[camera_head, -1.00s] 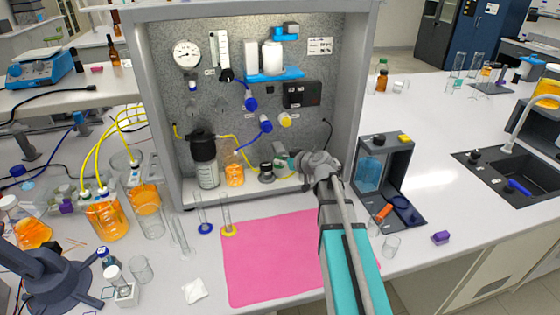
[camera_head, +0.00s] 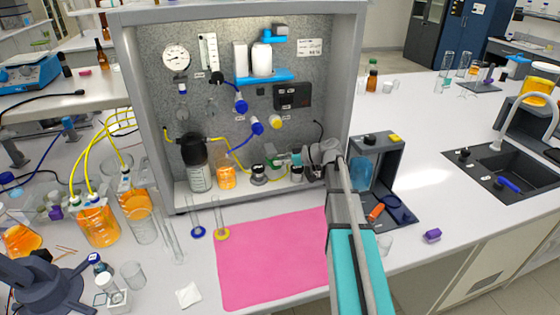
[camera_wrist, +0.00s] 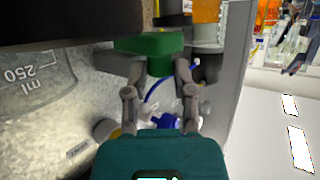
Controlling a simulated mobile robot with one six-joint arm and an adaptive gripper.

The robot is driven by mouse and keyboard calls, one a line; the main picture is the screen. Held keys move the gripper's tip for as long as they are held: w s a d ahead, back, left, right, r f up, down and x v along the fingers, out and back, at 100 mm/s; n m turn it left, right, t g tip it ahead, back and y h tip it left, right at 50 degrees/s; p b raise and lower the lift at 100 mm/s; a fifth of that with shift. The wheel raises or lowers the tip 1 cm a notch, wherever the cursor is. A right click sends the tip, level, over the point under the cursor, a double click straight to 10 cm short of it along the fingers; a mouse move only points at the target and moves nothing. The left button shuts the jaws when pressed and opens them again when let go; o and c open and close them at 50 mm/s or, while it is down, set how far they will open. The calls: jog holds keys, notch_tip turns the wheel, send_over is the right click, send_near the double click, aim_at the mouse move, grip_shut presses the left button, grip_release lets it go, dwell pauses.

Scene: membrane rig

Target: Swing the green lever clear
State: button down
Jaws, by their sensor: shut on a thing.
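The green lever (camera_wrist: 150,44) shows in the wrist view as a green block across the fingertips of my gripper (camera_wrist: 153,68). My gripper is shut on it, and the fingers hide part of it. In the head view the green lever (camera_head: 297,159) is a small green patch low at the right of the rig's back panel. There my gripper (camera_head: 314,170) reaches in beside it from the right, and my arm hides part of this corner.
A knobbed fitting (camera_head: 258,175), an orange beaker (camera_head: 226,178) and a dark-capped bottle (camera_head: 199,175) stand left of the lever. The rig's right side wall (camera_head: 345,90) is close to my arm. A pink mat (camera_head: 270,262) lies clear in front.

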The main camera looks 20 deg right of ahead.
jog(key=shift+c, duration=2.2)
grip_release()
jog(key=shift+s+a+m+t, duration=0.15)
jog(key=shift+a+m+t, duration=0.05)
jog(key=shift+m+t, duration=0.1)
